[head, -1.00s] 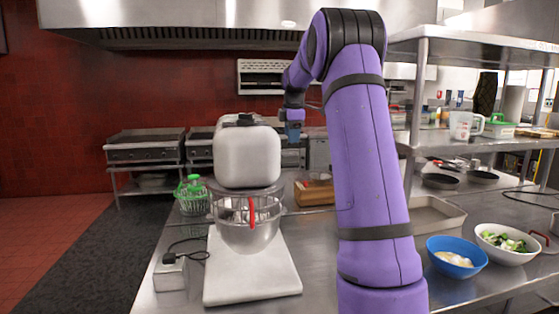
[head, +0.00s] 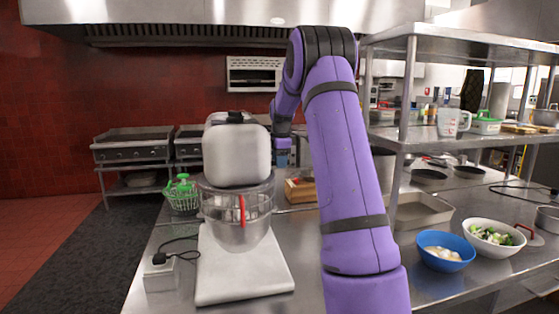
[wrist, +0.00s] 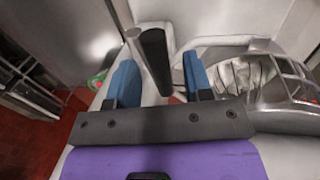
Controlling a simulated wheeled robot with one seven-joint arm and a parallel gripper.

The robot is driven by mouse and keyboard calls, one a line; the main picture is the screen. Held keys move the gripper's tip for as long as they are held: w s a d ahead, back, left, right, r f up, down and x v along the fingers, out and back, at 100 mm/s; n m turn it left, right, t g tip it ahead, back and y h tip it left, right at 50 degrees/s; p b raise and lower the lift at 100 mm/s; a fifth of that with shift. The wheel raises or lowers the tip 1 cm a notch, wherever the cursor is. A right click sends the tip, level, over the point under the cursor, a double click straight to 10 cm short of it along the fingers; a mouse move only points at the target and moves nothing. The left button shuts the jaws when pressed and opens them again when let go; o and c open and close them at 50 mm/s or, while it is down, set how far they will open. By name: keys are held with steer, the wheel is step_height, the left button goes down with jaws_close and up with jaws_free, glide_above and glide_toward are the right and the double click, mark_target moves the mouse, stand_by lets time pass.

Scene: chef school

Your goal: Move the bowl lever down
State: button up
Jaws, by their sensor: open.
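The white stand mixer (head: 237,157) stands on the steel counter, with a metal bowl (head: 238,236) and a wire guard with a red handle (head: 243,212) below its head. The bowl and guard (wrist: 285,80) are right of the fingers.
A green basket (head: 182,196) stands left of the mixer, and a socket box with a cable (head: 160,270) is at the front left. A blue bowl (head: 445,262), a white bowl (head: 478,246) and a shelf post (head: 405,120) are on the right.

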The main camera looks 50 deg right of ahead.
jaws_close()
steer(key=shift+s, duration=0.1)
